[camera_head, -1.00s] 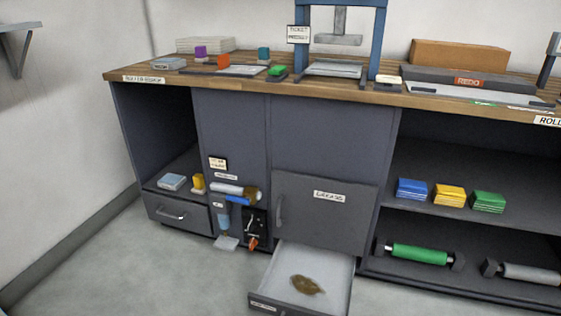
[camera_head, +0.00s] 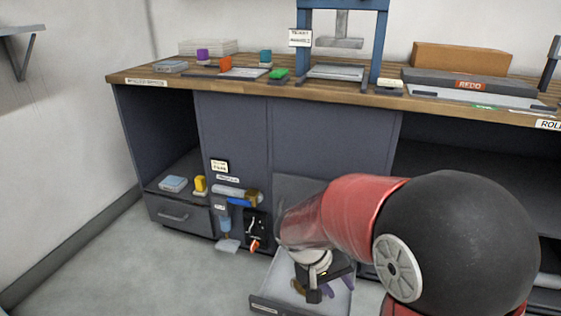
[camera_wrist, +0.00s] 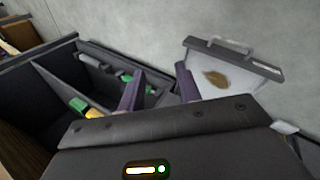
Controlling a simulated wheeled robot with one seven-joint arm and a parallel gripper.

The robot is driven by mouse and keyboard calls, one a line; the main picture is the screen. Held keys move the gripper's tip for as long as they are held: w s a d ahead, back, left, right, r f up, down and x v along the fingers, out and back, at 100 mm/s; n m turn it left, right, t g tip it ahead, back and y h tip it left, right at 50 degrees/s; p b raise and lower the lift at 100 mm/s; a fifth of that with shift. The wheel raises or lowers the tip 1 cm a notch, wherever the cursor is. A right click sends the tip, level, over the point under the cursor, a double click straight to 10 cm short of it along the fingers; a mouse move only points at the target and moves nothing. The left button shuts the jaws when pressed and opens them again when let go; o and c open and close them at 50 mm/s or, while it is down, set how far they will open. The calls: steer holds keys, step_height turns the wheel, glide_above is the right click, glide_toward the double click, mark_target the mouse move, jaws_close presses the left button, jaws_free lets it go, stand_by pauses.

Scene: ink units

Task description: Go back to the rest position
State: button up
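My arm reaches in from the right in the head view, and my gripper (camera_head: 322,288) is over the pulled-out lower drawer (camera_head: 268,290). In the wrist view my gripper (camera_wrist: 160,69) shows two dark purple fingers standing apart with nothing between them. The open drawer also shows in the wrist view (camera_wrist: 260,75), with a brown crumpled thing (camera_wrist: 214,78) lying inside.
A long cabinet with a wooden top (camera_head: 240,83) spans the view, carrying a blue press frame (camera_head: 380,40) and small coloured blocks. Tools (camera_head: 238,195) hang on its front. A shut drawer (camera_head: 178,213) is at left. Grey floor at left front is clear.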

steer(key=s+d+r+t+y, duration=0.2)
steer(key=s+r+t+y, duration=0.3)
steer(key=s+r, duration=0.8)
steer(key=shift+s+d+r+m+y, duration=0.25)
steer(key=shift+d+r+m+y, duration=0.15)
steer(key=shift+r, duration=0.1)
